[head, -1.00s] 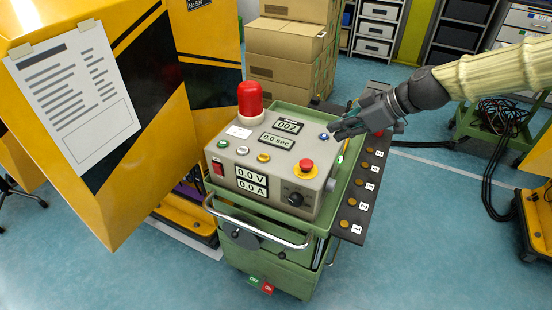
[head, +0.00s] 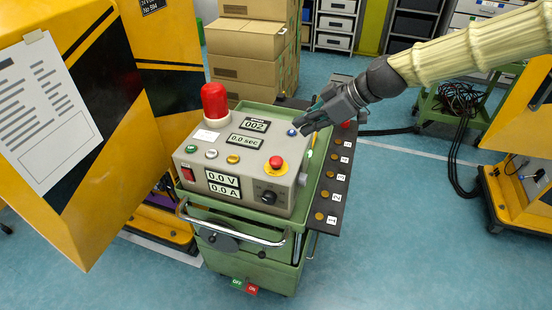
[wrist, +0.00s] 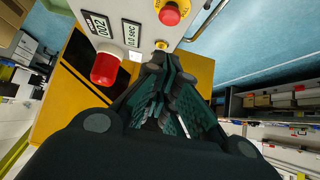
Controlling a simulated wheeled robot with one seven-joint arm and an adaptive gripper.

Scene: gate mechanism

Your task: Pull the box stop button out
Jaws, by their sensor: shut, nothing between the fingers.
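The box stop button (head: 276,162) is a red mushroom cap on a yellow base, on the sloped top of the grey control box (head: 225,170). It also shows at the top of the wrist view (wrist: 170,14). My gripper (head: 303,127) is shut and empty. Its fingertips are above the back right of the box, close to a small blue button (head: 292,132) and behind the stop button, apart from it. In the wrist view the closed fingers (wrist: 168,68) point toward the box top, below the stop button.
A red beacon (head: 215,102) stands at the box's back left. The green cart (head: 255,250) has a front handle and a dark side shelf (head: 330,180) with numbered knobs. A yellow machine (head: 70,130) stands left, cardboard boxes (head: 250,65) behind. The floor right of the cart is open.

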